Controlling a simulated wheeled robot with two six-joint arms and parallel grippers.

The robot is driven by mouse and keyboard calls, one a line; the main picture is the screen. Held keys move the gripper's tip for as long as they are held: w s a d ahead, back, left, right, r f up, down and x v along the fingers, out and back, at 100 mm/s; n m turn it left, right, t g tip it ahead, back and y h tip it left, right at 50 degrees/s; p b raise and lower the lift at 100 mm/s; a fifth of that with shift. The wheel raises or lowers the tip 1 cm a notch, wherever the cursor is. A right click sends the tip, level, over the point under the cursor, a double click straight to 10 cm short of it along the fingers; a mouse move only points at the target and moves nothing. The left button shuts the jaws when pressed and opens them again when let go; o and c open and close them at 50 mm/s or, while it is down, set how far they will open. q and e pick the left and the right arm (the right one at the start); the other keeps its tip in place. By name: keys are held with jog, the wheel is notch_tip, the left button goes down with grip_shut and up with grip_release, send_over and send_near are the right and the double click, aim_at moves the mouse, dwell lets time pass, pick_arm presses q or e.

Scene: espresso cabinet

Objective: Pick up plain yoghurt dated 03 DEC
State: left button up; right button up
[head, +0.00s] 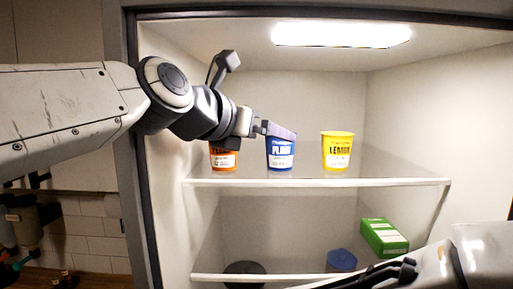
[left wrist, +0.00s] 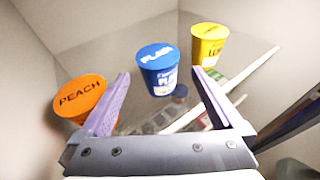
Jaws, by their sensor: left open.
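A blue and white plain yoghurt cup (head: 281,154) stands upright on the upper shelf, between an orange peach cup (head: 224,158) and a yellow lemon cup (head: 337,151). Its date is too small to read. My left gripper (head: 265,135) is in front of the peach and plain cups and partly covers both. In the left wrist view, my left gripper (left wrist: 160,105) is open and empty, with the plain cup (left wrist: 158,70) ahead between its fingers, apart from them. The peach cup (left wrist: 80,98) is just outside the left finger. My right gripper (head: 390,272) shows in part at the lower right.
The upper shelf (head: 400,181) has a thin front edge and free room right of the lemon cup. Below are a green box (head: 384,237), a blue-lidded container (head: 341,260) and a dark round object (head: 244,273). The cabinet's left wall edge stands close behind my left arm.

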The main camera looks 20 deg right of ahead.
aim_at(281, 141)
pick_arm(q)
jog(key=x, duration=0.2)
jog(key=p+x, duration=0.1)
jog(key=x, duration=0.2)
jog(key=p+x, duration=0.1)
jog(key=x, duration=0.1)
jog(key=shift+w+d+f, duration=0.1)
jog(key=shift+w+f, duration=0.2)
jog(key=shift+f, duration=0.1)
jog(key=shift+c, duration=0.3)
jog(key=c, duration=1)
jog(key=shift+c, duration=1.2)
jog(key=shift+r, duration=0.1)
